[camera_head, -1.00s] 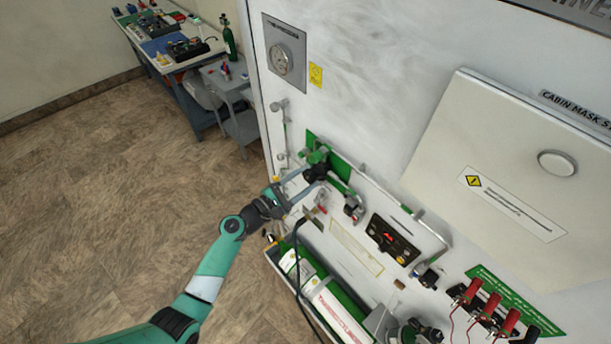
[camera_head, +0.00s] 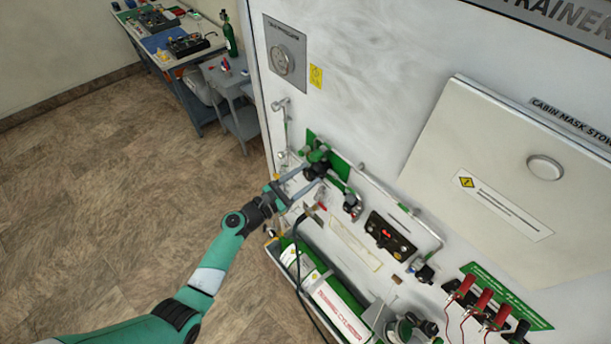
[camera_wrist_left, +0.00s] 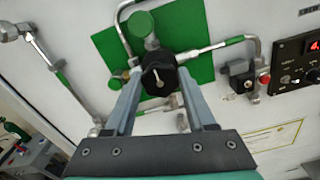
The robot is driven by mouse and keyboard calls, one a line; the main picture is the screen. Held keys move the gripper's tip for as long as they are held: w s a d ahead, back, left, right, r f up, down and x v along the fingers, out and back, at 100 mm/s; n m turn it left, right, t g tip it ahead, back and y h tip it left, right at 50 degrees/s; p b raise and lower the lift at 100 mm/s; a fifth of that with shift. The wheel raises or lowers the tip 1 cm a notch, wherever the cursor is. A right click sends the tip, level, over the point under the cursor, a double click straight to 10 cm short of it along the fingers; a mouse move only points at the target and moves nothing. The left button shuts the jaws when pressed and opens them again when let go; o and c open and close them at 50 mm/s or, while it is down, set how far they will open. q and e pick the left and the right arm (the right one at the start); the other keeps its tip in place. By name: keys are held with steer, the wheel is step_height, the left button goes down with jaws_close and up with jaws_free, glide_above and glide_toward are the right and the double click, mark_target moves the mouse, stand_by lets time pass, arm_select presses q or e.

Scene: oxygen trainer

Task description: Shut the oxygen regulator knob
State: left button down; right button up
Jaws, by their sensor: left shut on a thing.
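The oxygen regulator knob (camera_wrist_left: 158,77) is black with a pale pointer mark on its face, in front of a green plate (camera_wrist_left: 195,54) on the white trainer panel. In the head view the knob (camera_head: 316,171) is small and partly covered by my fingers. My left gripper (camera_head: 306,180) reaches it from the lower left. In the left wrist view the two grey fingers of the gripper (camera_wrist_left: 158,82) lie on either side of the knob, shut on it. My right gripper is not in view.
Pipes and a black valve (camera_head: 351,205) sit right of the knob. A red-lit display box (camera_head: 390,238) and red connectors (camera_head: 482,300) are further right. A workbench (camera_head: 172,55) stands at the back left; the floor is clear.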

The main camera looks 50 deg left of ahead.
arm_select(q)
steer(key=shift+c, duration=1.2)
jaws_free()
steer(key=s, duration=1.1)
steer(key=shift+s+a, duration=0.3)
